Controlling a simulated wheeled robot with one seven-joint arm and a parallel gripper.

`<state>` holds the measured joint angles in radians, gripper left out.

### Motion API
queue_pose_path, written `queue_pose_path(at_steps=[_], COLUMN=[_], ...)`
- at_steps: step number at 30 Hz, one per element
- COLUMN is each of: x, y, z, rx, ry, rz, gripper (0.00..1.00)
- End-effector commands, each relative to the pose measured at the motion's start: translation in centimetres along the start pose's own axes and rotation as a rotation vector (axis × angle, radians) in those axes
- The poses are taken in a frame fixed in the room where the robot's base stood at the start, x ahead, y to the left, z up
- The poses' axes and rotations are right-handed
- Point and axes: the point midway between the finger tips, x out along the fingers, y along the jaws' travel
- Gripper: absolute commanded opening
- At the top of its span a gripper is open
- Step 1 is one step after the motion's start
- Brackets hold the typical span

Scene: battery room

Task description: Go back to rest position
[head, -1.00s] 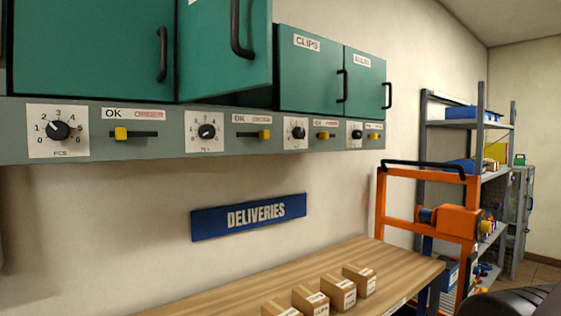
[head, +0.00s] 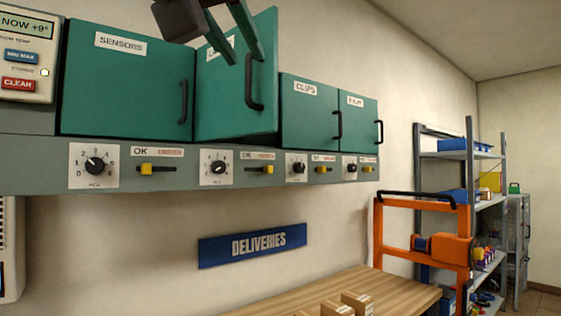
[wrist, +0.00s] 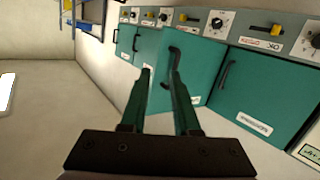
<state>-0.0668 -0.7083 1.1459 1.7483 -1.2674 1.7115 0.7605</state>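My gripper (head: 245,60) hangs at the top of the head view, in front of a teal cabinet door that stands ajar. Its two fingers are apart, with nothing seen between them. In the wrist view my gripper (wrist: 160,70) points toward the row of cabinets. The ajar door (head: 225,100) has a dark handle (head: 251,82) just below the right fingertip in the head view. I cannot tell whether finger and handle touch. The door also shows in the wrist view (wrist: 198,68), its handle partly behind a finger.
Shut teal cabinets (head: 130,85) flank the ajar door. A grey rail (head: 40,165) with dials and yellow sliders runs below. A wooden bench (head: 385,295) with small boxes (head: 357,303) stands under the blue DELIVERIES sign (head: 252,246). An orange frame (head: 415,205) and shelves (head: 470,155) stand at right.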

Motion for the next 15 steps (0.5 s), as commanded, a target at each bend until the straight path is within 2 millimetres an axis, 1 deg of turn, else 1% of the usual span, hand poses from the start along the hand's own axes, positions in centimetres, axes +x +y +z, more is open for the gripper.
queue_pose_path(at_steps=[1, 5, 8, 9, 11, 12, 14, 15], x=[1.6, 6.1, 10.3, 12.2, 15.4, 17.5, 20.3, 22.0], y=[0.6, 2.5, 4.8, 6.0, 8.2, 9.9, 12.4, 14.1], z=[0.4, 1.7, 3.5, 4.5, 6.5, 8.0, 10.7, 12.6], rx=[-0.013, -0.051, -0.073, -0.077, -0.072, -0.059, -0.021, 0.019], ry=[-0.033, -0.140, -0.253, -0.311, -0.411, -0.482, -0.588, -0.653], rz=[0.017, 0.045, 0.060, 0.061, 0.056, 0.044, 0.013, -0.016], gripper=[0.30, 0.30, 0.30, 0.30, 0.30, 0.30, 0.30, 0.30])
